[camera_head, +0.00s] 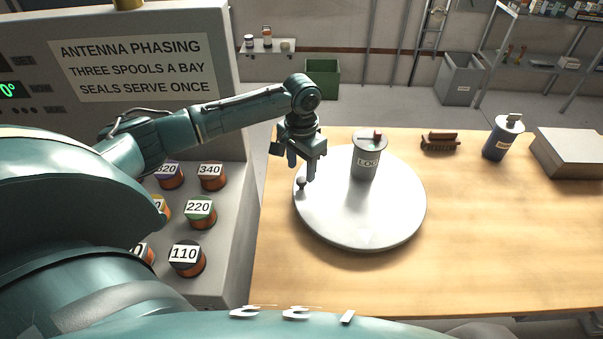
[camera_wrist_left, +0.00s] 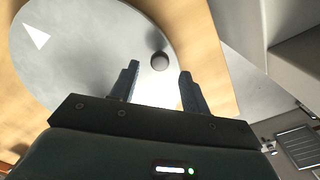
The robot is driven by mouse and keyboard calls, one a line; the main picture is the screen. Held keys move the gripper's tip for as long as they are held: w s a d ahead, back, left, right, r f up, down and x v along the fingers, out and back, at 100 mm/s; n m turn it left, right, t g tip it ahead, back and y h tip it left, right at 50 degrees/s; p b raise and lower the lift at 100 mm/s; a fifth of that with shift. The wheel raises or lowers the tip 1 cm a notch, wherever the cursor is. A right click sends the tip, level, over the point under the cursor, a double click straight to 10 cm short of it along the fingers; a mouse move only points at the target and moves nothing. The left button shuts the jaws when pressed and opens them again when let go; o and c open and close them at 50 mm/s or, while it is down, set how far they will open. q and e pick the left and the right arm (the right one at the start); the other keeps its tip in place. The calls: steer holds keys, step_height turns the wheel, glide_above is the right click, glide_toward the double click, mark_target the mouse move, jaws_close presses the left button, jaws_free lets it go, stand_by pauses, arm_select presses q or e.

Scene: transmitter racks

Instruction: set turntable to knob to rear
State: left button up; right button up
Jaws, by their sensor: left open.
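The turntable (camera_head: 385,222) is a round light-grey disc on the wooden table. Its small dark knob (camera_head: 301,183) stands near the disc's left edge in the head view. A grey can labelled LOG (camera_head: 366,160) stands on the disc toward its rear. My left gripper (camera_head: 302,170) points down over the left edge of the disc, close above the knob. In the left wrist view the knob (camera_wrist_left: 160,62) shows between and beyond the open fingertips (camera_wrist_left: 158,72), with nothing held. A white triangle mark (camera_wrist_left: 36,36) lies on the disc there. My right gripper is not in view.
A brush (camera_head: 440,141), a blue canister (camera_head: 503,137) and a grey box (camera_head: 572,152) stand on the table (camera_head: 480,230) right of the disc. The rack panel (camera_head: 215,130) with several numbered spools rises at the left. The table's front right is clear.

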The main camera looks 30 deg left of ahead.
mark_target(302, 179)
arm_select(q)
steer(key=shift+f, duration=1.8)
steer(key=shift+c, duration=0.5)
jaws_close()
